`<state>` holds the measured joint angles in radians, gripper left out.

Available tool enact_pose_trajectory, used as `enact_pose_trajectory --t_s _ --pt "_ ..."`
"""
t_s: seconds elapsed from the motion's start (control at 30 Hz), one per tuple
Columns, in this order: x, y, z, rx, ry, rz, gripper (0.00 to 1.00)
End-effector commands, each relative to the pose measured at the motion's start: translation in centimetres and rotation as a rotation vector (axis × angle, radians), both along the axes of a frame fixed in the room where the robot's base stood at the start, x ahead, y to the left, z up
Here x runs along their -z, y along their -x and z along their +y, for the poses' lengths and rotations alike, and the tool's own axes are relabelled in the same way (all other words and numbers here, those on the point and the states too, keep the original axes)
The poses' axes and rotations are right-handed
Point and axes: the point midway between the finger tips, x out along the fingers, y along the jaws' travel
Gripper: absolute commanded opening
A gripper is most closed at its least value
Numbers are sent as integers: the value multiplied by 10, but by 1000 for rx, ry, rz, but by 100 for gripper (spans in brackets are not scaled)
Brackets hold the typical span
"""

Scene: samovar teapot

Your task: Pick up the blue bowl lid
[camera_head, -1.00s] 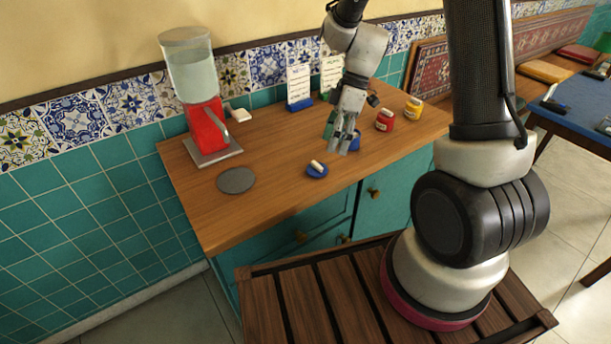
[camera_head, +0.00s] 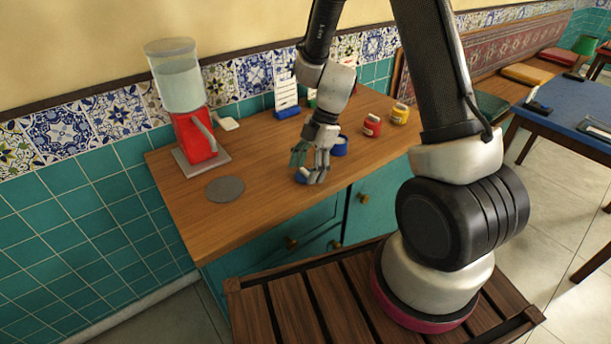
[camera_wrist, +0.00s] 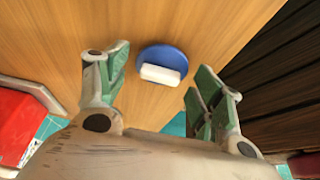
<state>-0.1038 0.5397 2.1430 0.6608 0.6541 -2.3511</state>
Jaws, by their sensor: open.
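The blue bowl lid (camera_wrist: 178,56) is a round blue disc with a white bar handle (camera_wrist: 160,74). It lies on the wooden counter. In the wrist view it shows between my two fingers, with neither seen touching it. In the head view the lid (camera_head: 301,178) is mostly hidden behind my fingers. My gripper (camera_head: 309,174) is open and empty, pointing down over the lid. The exact height of the fingertips above it is hard to tell. A blue container (camera_head: 340,147), perhaps the bowl, stands just behind and right of my gripper.
A red jar (camera_head: 372,126) and a yellow jar (camera_head: 400,114) stand farther right. A red dispenser (camera_head: 195,139) with a clear tank and a grey disc (camera_head: 225,189) are on the left. White cards (camera_head: 286,93) stand by the wall. Counter between disc and lid is clear.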

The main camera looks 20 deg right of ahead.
Motion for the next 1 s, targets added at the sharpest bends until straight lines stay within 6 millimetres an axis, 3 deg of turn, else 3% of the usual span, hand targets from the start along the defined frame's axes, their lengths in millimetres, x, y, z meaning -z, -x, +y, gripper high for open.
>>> enact_pose_trajectory --t_s 0.17,0.37,0.73,1.0 --pt "0 0 0 0 0 0 67" --pt "0 0 0 0 0 0 31" --pt "-5 0 0 0 -2 -2 30" --pt "-57 -1 0 0 -2 -6 30"
